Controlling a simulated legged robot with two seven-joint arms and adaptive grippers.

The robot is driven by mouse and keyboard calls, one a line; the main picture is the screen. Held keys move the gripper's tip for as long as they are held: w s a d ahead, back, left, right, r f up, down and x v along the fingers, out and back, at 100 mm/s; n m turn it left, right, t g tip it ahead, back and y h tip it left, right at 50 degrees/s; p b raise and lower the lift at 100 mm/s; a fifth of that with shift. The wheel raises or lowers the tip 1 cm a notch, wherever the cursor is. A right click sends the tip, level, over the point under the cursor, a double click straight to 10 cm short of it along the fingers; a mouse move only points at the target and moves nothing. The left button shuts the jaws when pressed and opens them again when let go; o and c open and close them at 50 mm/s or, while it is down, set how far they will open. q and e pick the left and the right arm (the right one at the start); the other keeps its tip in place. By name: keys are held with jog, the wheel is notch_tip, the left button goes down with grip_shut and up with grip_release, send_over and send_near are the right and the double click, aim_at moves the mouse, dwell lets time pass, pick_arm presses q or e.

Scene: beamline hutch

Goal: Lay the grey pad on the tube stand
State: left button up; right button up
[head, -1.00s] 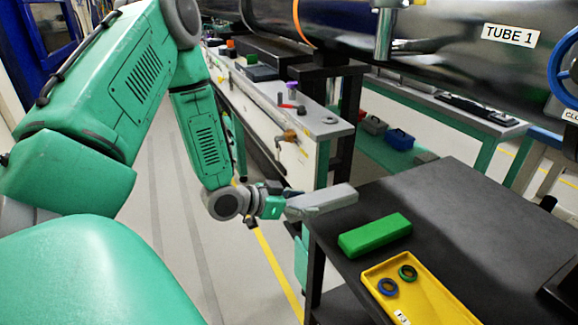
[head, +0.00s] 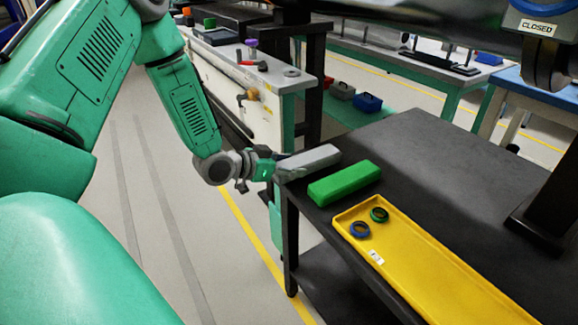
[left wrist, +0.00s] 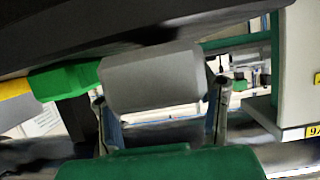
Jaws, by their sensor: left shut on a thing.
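The grey pad (head: 312,158) is a long block at the near left corner of the black table, beside the green pad (head: 344,182). My left gripper (head: 280,166) is shut on its left end. In the left wrist view the grey pad (left wrist: 150,82) sits between the two fingers of the gripper (left wrist: 158,100). I cannot tell whether the pad touches the tabletop or hangs just above it. A black post with a foot (head: 548,190) rises under the dark tube at the right; another black stand (head: 313,75) is behind the table. My right gripper is out of view.
The black table (head: 440,160) has clear room behind the pads. A yellow tray (head: 440,270) holds a blue ring (head: 360,229) and a green ring (head: 379,214). The tube (head: 430,30) hangs low across the top. A white bench (head: 245,85) stands behind.

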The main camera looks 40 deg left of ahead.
pick_arm(q)
jog(key=a, duration=0.1)
jog(key=a+f, duration=0.1)
jog(key=shift+a, duration=0.35)
jog(key=o, duration=1.4)
jog(key=shift+a, duration=0.15)
jog(key=o, duration=0.3)
jog(key=shift+d+r, duration=0.2)
jog(key=shift+d, duration=0.65)
jog(key=shift+d+r, duration=0.1)
jog(key=shift+d, duration=0.1)
jog(key=shift+a+f, duration=0.25)
jog(key=shift+a, duration=0.3)
jog(key=shift+s+a, duration=0.25)
jog(key=shift+d+r+p+v, duration=0.1)
jog(key=shift+p+v, duration=0.85)
jog(key=shift+v, duration=2.05)
jog(key=shift+d+r+p+v, duration=0.1)
jog(key=shift+p+v, duration=0.8)
jog(key=shift+v, duration=2.1)
jog(key=shift+d+r+p+v, duration=0.15)
jog(key=shift+p+v, duration=0.8)
jog(key=shift+v, duration=2.05)
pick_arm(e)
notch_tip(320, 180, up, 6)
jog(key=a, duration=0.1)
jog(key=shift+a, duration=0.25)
